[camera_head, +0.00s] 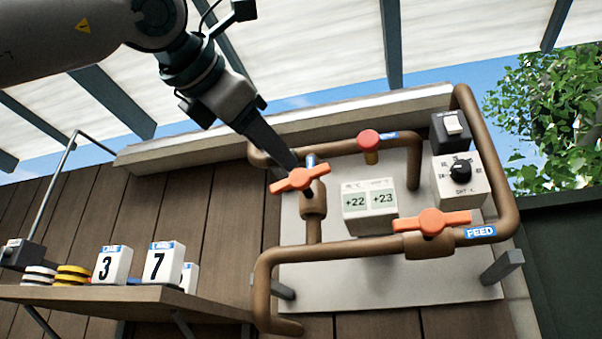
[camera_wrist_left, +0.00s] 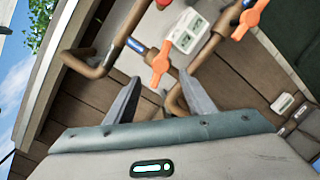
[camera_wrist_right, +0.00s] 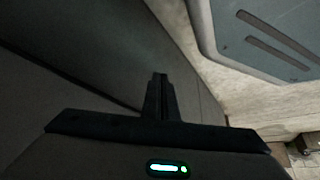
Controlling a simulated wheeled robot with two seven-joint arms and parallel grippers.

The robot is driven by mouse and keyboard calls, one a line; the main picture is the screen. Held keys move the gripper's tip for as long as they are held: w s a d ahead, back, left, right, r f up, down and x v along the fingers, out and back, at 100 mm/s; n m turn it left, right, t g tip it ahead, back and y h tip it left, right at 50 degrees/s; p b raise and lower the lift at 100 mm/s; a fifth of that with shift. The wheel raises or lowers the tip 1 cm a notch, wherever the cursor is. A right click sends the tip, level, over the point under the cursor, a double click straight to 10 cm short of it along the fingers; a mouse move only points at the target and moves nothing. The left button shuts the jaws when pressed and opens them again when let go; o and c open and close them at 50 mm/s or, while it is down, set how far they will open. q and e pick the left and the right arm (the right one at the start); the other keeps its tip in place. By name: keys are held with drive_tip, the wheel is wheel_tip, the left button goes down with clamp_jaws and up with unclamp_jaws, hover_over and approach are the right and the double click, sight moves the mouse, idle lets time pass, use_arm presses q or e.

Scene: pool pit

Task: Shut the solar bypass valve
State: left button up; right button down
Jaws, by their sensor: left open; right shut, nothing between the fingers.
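An orange valve handle (camera_head: 300,180) sits on an upright brown pipe at the left of the panel, lying crosswise to it; its small blue label (camera_head: 310,160) is unreadable. A second orange handle (camera_head: 432,220) lies along the lower pipe beside a FEED label (camera_head: 480,232). My left gripper (camera_head: 290,160) is at the crosswise handle. In the left wrist view its open fingers (camera_wrist_left: 160,98) point toward that handle (camera_wrist_left: 161,62), which shows in the gap beyond them; contact cannot be told. My right gripper (camera_wrist_right: 160,78) is shut and empty, away from the panel.
A red knob (camera_head: 368,140), a display box (camera_head: 370,207) reading +22 and +23, a dial box (camera_head: 460,178) and a switch (camera_head: 452,130) crowd the panel. A wooden shelf (camera_head: 130,300) at left holds number blocks (camera_head: 163,264) and striped discs (camera_head: 72,274).

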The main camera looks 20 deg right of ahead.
sight(299, 176)
use_arm(q)
drive_tip(key=p+x, duration=0.2)
drive_tip(key=x, duration=0.4)
drive_tip(key=shift+w+d+r, duration=0.1)
drive_tip(key=shift+d+r, duration=0.05)
drive_tip(key=p+x, duration=0.2)
drive_tip(key=x, duration=0.2)
drive_tip(key=shift+w+d, duration=0.45)
drive_tip(key=shift+w, duration=0.05)
use_arm(e)
drive_tip(key=shift+s+d+f, duration=0.1)
drive_tip(key=shift+s+f, duration=0.05)
drive_tip(key=shift+s, duration=1.15)
drive_tip(key=shift+s+d+f, duration=0.1)
drive_tip(key=shift+s+f, duration=0.05)
drive_tip(key=shift+s, duration=1.15)
use_arm(q)
drive_tip(key=c, duration=1.1)
